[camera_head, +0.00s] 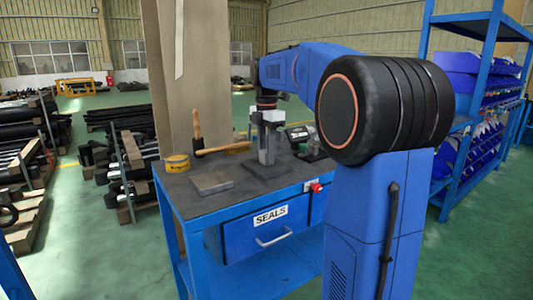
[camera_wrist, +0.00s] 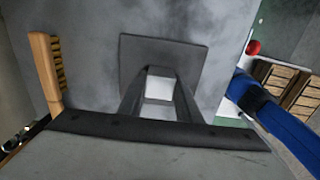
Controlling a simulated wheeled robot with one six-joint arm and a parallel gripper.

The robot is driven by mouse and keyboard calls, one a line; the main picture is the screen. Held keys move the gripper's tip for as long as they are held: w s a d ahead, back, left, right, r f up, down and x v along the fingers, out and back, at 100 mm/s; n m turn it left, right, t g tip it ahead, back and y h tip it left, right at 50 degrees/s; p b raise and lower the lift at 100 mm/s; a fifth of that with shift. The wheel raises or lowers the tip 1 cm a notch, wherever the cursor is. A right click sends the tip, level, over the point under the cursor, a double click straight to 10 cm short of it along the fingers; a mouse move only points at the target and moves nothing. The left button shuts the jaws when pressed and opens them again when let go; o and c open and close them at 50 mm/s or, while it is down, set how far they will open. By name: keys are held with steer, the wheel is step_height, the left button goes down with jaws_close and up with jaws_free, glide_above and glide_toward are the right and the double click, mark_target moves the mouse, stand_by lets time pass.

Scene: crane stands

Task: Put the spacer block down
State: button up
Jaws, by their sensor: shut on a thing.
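My gripper (camera_head: 267,158) points straight down over the workbench. It is shut on a pale grey block, taken as the spacer block (camera_wrist: 159,88), which shows between the two fingers in the wrist view. In the head view the fingers largely hide the block. Directly below is a dark square plate (camera_head: 244,166), lying flat on the bench top; it also shows in the wrist view (camera_wrist: 135,52). The block is over this plate. I cannot tell whether its underside touches the plate or hangs just above it.
The blue workbench (camera_head: 200,211) has a drawer marked SEALS. A small device (camera_head: 299,133) stands behind right. The front-left bench top is clear.

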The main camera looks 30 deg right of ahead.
steer(key=o, duration=1.2)
steer(key=shift+c, duration=0.2)
step_height(320, 180, up, 12)
steer(key=shift+r, duration=0.1)
steer(key=s+a+f+m+t, duration=0.1)
steer(key=s+a+f+m, duration=0.4)
steer(key=s+f, duration=0.5)
steer(key=s+a+f+m+t, duration=0.2)
steer(key=s+a+f+m, duration=0.3)
steer(key=s+f, duration=0.5)
steer(key=s+a+f+m+t, duration=0.1)
steer(key=s+a+f+m, duration=0.4)
steer(key=s+f+m, duration=0.3)
step_height(320, 180, down, 2)
steer(key=shift+s+a+f+t, duration=0.1)
steer(key=shift+s+a+t, duration=0.3)
steer(key=shift+s, duration=0.7)
